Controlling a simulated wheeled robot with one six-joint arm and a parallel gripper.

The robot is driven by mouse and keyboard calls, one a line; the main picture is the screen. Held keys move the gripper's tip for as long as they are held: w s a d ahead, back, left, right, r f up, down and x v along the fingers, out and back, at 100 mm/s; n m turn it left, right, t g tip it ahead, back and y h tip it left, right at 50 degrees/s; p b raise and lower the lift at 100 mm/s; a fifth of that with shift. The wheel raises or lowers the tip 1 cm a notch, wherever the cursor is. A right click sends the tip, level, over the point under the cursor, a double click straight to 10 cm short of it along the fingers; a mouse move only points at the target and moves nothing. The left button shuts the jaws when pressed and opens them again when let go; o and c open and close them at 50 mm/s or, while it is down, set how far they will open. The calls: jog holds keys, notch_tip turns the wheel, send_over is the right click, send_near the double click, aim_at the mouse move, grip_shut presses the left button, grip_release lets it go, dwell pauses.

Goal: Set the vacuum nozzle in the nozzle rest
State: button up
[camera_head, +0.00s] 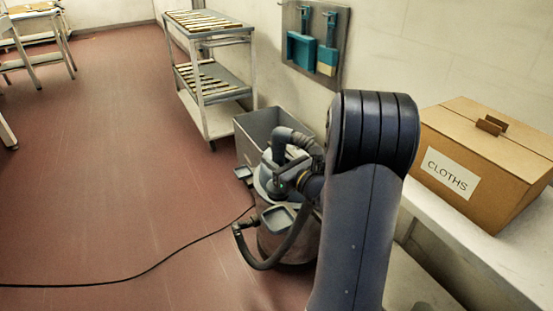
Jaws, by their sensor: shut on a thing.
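The vacuum cleaner (287,244) stands on the floor left of my arm, a round drum with a pale top. Its dark hose (270,263) loops from a fitting at the drum's left side, under and up to the right, and passes behind my arm. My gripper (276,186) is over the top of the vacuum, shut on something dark. The held thing is small and partly hidden, so I cannot make out the nozzle's shape. Two shallow dark-rimmed grey pieces show by the vacuum, one at its front (279,217) and one at its left; I cannot tell which is the nozzle rest.
A grey bin (258,131) stands behind the vacuum, beside a shelved trolley (212,82). A tool board (315,40) hangs on the wall. A cardboard CLOTHS box (485,150) sits on the ledge at right.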

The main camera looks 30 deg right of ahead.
aim_at(276, 190)
jog(key=shift+f+b, duration=2.05)
jog(key=shift+f, duration=0.95)
jog(key=shift+f+b, duration=2.55)
jog(key=shift+f, duration=0.15)
jog(key=shift+f+b, duration=0.6)
jog(key=shift+f, duration=0.05)
jog(key=o, duration=1.2)
jog(key=shift+c, duration=0.2)
jog(key=shift+s, duration=0.1)
jog(key=p+v, duration=0.2)
jog(key=v, duration=0.8)
jog(key=shift+s+p, duration=0.3)
jog(key=shift+s, duration=0.05)
